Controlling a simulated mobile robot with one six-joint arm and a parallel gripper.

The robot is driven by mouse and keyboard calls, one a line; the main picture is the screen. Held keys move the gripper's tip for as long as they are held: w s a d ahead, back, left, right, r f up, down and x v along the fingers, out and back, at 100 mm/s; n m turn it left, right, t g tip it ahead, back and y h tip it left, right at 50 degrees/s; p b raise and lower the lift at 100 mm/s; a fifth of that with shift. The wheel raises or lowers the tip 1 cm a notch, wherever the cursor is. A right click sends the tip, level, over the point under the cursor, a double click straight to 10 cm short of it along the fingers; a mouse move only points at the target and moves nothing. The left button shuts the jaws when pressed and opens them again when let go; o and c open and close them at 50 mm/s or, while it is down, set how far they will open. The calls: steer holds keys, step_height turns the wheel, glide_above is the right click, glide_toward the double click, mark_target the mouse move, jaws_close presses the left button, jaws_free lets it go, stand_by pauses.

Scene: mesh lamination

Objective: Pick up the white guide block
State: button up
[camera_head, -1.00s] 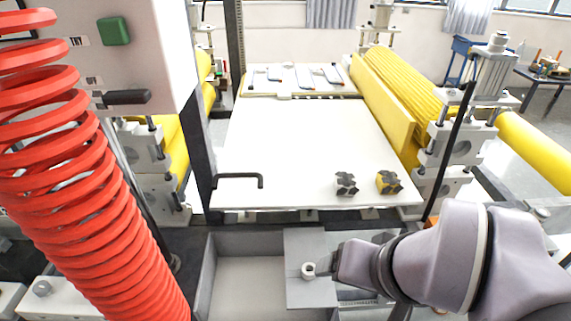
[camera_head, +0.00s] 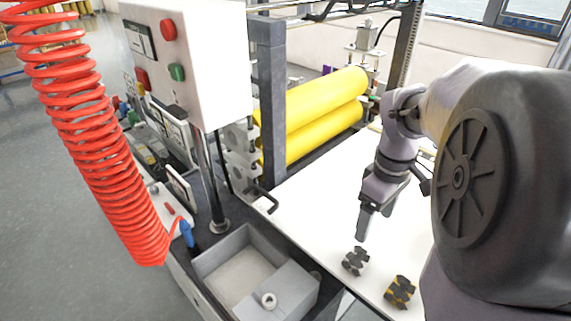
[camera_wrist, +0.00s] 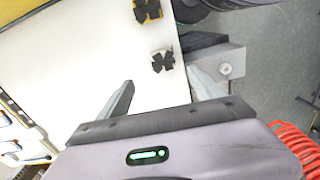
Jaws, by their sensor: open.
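The white guide block (camera_head: 355,261), small with a dark cross-shaped part on it, sits on the white table top (camera_head: 315,200) near its front edge. In the wrist view the white guide block (camera_wrist: 162,61) lies just beyond the fingertips, roughly between their lines. My gripper (camera_head: 370,222) is above the table, slightly behind the block in the head view. Its two fingers (camera_wrist: 160,78) are apart with nothing between them. The yellow guide block (camera_head: 400,292) sits to the right of the white one, and shows at the top of the wrist view (camera_wrist: 147,10).
A grey open bin (camera_head: 245,268) with a knobbed lid stands at the table's front edge. A black handle (camera_head: 265,198) rises at the table's left edge. Yellow rollers (camera_head: 320,115) stand behind. A red coiled hose (camera_head: 95,140) hangs at the left. The table behind the blocks is clear.

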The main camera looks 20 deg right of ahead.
steer(key=b, duration=0.3)
glide_above(358, 257)
steer(key=f, duration=0.9)
steer(key=shift+s+d+f, duration=0.3)
steer(key=shift+s+f, duration=0.05)
steer(key=shift+f, duration=0.05)
steer(key=f+b, duration=0.1)
steer(key=f, duration=0.2)
steer(key=f+b, duration=0.1)
steer(key=f, duration=0.1)
steer(key=shift+w+a+f+b, duration=0.25)
steer(key=shift+w+f+b, duration=0.1)
steer(key=shift+w, duration=0.05)
steer(key=shift+r, duration=0.1)
